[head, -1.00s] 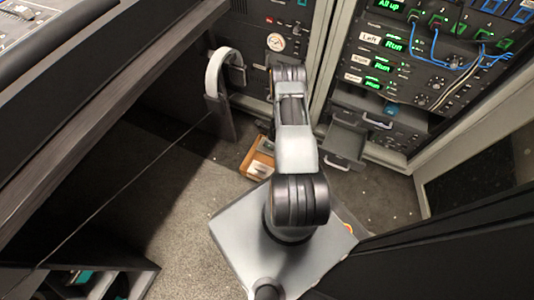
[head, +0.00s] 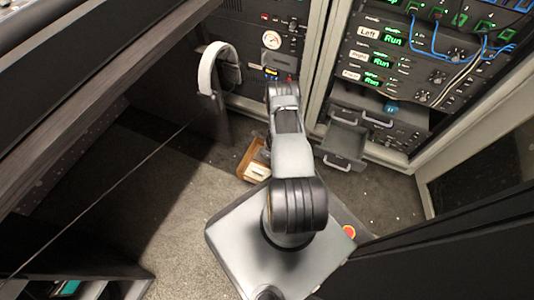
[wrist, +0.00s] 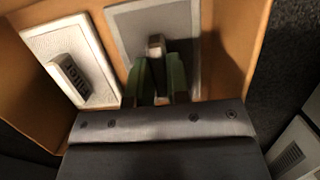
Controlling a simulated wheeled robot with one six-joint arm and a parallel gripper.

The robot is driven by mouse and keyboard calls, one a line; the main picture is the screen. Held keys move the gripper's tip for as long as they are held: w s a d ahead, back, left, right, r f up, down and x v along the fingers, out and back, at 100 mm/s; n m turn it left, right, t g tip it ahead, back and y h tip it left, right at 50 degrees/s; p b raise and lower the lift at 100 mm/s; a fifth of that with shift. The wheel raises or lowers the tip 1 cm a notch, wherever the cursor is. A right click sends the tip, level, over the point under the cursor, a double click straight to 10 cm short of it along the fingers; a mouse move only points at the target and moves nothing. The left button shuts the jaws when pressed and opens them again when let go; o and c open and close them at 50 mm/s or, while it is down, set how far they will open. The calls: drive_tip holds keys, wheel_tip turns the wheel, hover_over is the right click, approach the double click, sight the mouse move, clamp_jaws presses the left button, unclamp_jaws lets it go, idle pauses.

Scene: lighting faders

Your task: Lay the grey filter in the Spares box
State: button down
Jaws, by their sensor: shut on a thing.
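My gripper is hidden there behind my arm. No box label is readable.
A drawer (head: 345,155) stands open low in the rack, right of my arm. A headset (head: 207,72) hangs at the desk's end. A pale vented panel (wrist: 290,155) lies outside the box. Carpet (head: 185,190) is clear left of my base.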

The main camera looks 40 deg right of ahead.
drive_tip(key=c, duration=1.1)
unclamp_jaws()
drive_tip(key=p+v, duration=0.5)
drive_tip(key=v, duration=0.7)
drive_tip(key=shift+p, duration=0.35)
drive_tip(key=shift+r, duration=0.15)
